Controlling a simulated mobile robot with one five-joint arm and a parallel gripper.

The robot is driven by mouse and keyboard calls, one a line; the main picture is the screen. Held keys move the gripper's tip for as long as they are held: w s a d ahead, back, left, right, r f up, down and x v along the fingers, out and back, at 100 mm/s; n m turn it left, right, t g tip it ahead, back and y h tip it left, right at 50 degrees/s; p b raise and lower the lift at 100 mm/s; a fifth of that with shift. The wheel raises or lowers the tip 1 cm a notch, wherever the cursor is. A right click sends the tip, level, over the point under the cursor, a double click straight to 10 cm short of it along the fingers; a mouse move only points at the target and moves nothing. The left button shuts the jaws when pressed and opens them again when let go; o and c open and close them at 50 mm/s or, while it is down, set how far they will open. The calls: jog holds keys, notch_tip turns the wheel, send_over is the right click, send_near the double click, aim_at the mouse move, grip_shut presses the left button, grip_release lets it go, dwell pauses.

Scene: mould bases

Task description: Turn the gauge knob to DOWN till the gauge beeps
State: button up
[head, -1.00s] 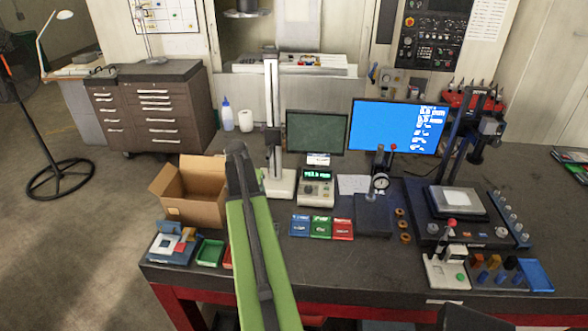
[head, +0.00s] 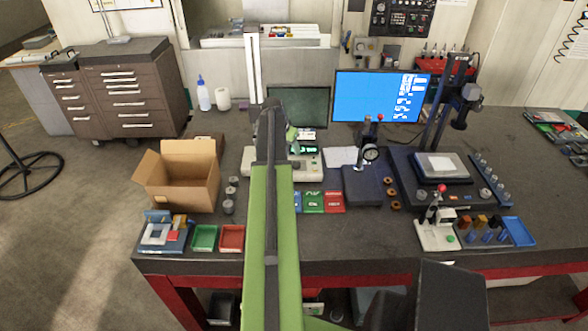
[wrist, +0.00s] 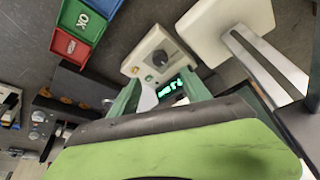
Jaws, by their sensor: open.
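The gauge box (head: 308,161) is a pale box with a lit green display, on the bench in front of a dark screen. My arm hides part of it in the head view. In the wrist view the gauge box (wrist: 143,68) shows its dark round knob (wrist: 158,57) and its display (wrist: 172,91), whose digits I cannot read surely. My gripper (wrist: 160,90) is open, with its two green fingers apart on either side of the display end. The knob shows beyond the fingers, with nothing held. I cannot read any DOWN marking.
A pale column (head: 254,60) stands close beside the gauge. Blue, green and red trays (head: 313,202) lie in front of it. A dial gauge stand (head: 362,186) is to the right. An open cardboard box (head: 180,178) is to the left.

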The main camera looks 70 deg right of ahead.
aim_at(296, 164)
jog(key=b+x, duration=1)
jog(key=x, duration=0.2)
jog(key=shift+d+f, duration=0.2)
jog(key=shift+f, duration=0.1)
jog(key=shift+r, duration=0.1)
jog(key=shift+s, duration=0.1)
jog(key=shift+c, duration=0.5)
grip_shut()
